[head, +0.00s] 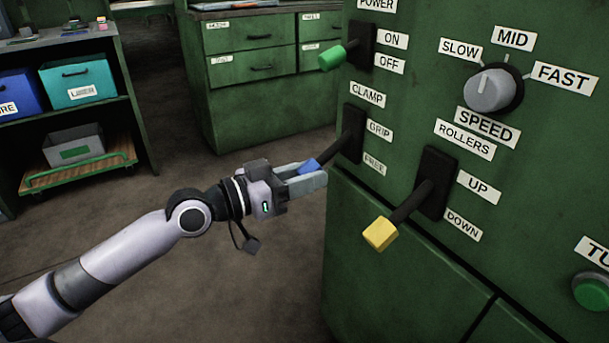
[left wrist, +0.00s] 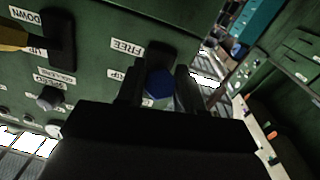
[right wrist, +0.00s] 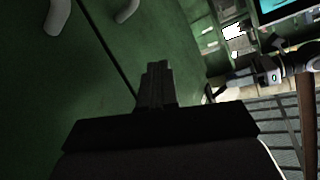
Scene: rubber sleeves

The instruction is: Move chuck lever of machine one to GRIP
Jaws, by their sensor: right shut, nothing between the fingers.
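The lever with a blue tip (head: 309,165) sticks out of a dark slot under the CLAMP label (head: 368,94) on the green machine. GRIP (head: 380,131) is the upper label beside the slot and FREE (head: 375,165) the lower. No CHUCK label shows. The lever slants outward and down-left; its exact setting is unclear. My left gripper (head: 308,174) has its fingers on either side of the blue tip. The tip (left wrist: 158,83) shows between them in the left wrist view; firm contact cannot be told. My right gripper (right wrist: 157,85) is shut and empty near a green panel, outside the head view.
A green-tipped lever (head: 333,57) is above the blue one. A yellow-tipped ROLLERS lever (head: 381,234) projects at lower right, close by. A speed knob (head: 487,91) and green button (head: 591,291) are farther right. Floor (head: 240,290) is clear left of the machine.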

